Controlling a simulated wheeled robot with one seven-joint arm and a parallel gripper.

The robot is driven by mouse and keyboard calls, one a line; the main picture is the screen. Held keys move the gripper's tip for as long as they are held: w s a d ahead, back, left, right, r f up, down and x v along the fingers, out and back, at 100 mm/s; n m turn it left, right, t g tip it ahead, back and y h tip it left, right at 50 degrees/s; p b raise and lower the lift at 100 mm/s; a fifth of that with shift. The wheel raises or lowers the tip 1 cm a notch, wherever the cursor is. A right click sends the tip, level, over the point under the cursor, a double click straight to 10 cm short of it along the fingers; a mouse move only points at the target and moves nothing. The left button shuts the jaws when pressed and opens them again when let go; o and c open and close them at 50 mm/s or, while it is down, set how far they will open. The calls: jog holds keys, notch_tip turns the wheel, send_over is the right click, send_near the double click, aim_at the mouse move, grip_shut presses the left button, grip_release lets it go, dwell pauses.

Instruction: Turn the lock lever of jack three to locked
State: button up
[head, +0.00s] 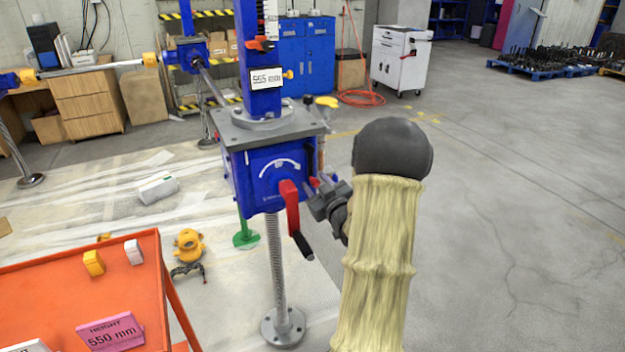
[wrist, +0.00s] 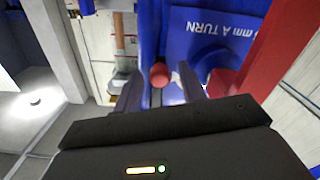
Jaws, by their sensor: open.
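A blue screw jack (head: 262,180) stands on a threaded leg with a round foot; I cannot read a number marking it as jack three. A red crank (head: 290,208) with a dark handle hangs down its front; its red arm (wrist: 270,50) fills the right of the wrist view. A red ball knob (wrist: 160,75), seemingly the lock lever's end, shows against the blue housing. My gripper (head: 319,188) is at the housing's right side. In the wrist view my open gripper (wrist: 160,92) has a finger on each side of the knob; contact cannot be told.
An orange table (head: 130,290) at the lower left bears a pink card (head: 110,331) reading "HEIGHT 550 mm". A grey plate (head: 235,125) and blue column with a height label (head: 266,79) rise above the housing. A yellow-ended part (head: 327,101) sticks out there. Floor right of my arm is clear.

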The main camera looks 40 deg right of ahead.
jog(key=shift+x, duration=1.45)
grip_shut()
